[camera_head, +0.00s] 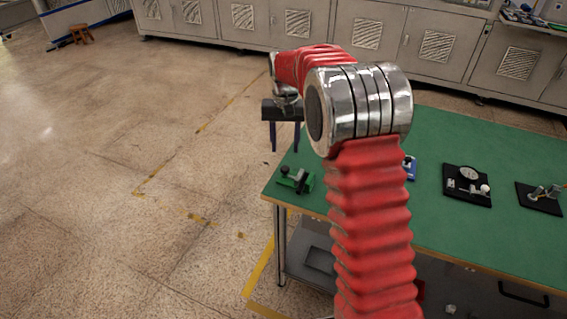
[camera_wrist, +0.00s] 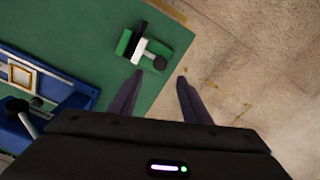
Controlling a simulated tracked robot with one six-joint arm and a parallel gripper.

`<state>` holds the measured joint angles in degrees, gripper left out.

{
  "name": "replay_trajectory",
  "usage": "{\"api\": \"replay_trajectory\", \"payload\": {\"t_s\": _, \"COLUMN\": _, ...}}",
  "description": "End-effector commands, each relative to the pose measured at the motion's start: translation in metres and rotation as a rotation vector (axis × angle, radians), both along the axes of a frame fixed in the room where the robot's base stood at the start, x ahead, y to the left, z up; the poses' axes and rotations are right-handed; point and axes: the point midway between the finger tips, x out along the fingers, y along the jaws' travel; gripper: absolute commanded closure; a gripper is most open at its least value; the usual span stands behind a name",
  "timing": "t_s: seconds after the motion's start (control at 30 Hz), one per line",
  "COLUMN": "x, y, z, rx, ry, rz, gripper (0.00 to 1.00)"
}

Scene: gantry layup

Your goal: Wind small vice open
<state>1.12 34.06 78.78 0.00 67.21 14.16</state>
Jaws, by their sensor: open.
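A small green device with a black knob (camera_head: 297,180), which looks like the small vice, sits at the near left corner of the green table. In the wrist view the vice (camera_wrist: 124,43) shows a green body, a dark and a pale crosspiece, and a round black knob at one end. My gripper (camera_head: 285,150) is open and empty, its two dark fingers pointing down. In the head view it appears above and left of the vice. In the wrist view the gripper's fingertips (camera_wrist: 160,76) are spread just below the knob in the picture, apart from it.
The green table (camera_head: 470,225) carries a black plate with a round dial (camera_head: 468,184) and another dark fixture (camera_head: 541,197) to the right. A blue device (camera_wrist: 50,82) with a black lever is partly hidden behind my arm. Bare floor lies beyond the table's left edge.

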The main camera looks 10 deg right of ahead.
Motion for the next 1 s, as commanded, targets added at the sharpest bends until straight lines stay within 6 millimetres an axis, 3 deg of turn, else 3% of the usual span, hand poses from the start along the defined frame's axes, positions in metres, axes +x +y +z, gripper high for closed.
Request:
{"api": "replay_trajectory", "payload": {"t_s": 0.5, "x": 0.0, "y": 0.0, "z": -0.075, "rx": 0.0, "ry": 0.0, "rz": 0.001, "gripper": 0.57}}
{"api": "replay_trajectory", "payload": {"t_s": 0.93, "x": 0.0, "y": 0.001, "z": -0.083, "rx": 0.0, "ry": -0.001, "rz": 0.001, "gripper": 0.57}}
{"api": "replay_trajectory", "payload": {"t_s": 1.0, "x": 0.0, "y": 0.001, "z": -0.083, "rx": 0.0, "ry": -0.001, "rz": 0.001, "gripper": 0.62}}
